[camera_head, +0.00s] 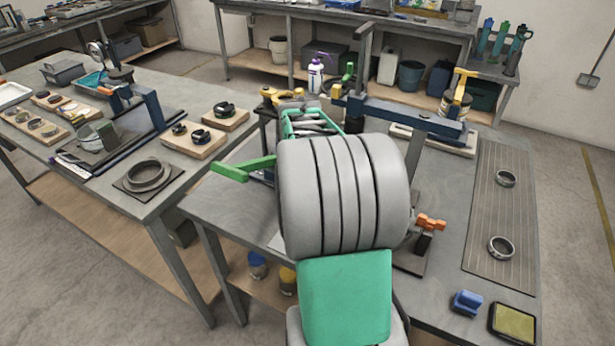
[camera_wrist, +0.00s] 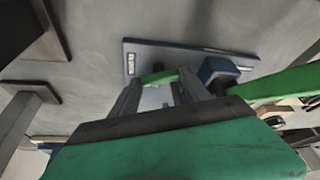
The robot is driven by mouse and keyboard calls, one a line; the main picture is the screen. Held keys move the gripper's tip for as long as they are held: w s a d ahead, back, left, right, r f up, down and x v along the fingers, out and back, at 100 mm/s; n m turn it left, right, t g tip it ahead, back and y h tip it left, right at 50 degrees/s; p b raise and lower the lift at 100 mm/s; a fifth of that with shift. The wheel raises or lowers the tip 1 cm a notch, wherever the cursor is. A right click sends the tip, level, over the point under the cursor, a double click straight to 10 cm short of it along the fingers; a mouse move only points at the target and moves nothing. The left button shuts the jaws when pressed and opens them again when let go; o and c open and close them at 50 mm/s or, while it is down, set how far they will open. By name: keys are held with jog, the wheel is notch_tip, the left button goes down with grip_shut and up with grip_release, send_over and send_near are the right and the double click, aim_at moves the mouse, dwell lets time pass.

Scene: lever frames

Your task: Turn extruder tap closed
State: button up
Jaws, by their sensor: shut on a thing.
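My gripper (camera_wrist: 158,88) is in the wrist view, its two grey fingers reaching over a dark base plate (camera_wrist: 187,52). A short green handle (camera_wrist: 156,77) lies between the fingertips, and they are shut on it. I take it for the extruder tap's handle; its pivot is mostly hidden. A blue body (camera_wrist: 215,70) stands just right of the fingers, and a long green bar (camera_wrist: 282,82) reaches right from it. In the head view, my arm covers the fingertips and most of this spot. A green bar (camera_head: 245,168) sticks out left of my arm there.
On the same workbench, a blue beam (camera_head: 405,112) and an orange handle (camera_head: 431,223) stand right of my arm. Metal rings (camera_head: 501,247) lie on a ribbed mat (camera_head: 500,205). A blue block (camera_head: 467,302) and a yellow pad (camera_head: 513,323) are near the front right corner.

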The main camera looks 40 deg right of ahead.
jog(key=shift+w+a+r+m+g+h, duration=0.15)
jog(key=shift+m+g+h, duration=0.15)
jog(key=shift+m, duration=0.8)
jog(key=shift+w+d+f+m+g+h, duration=0.15)
jog(key=shift+m+g, duration=0.25)
jog(key=shift+m, duration=0.7)
jog(key=shift+r, duration=0.1)
jog(key=o, duration=1.4)
jog(key=shift+s+a, duration=0.1)
jog(key=v, duration=0.7)
jog(key=shift+a+r, duration=0.1)
jog(key=shift+r, duration=0.25)
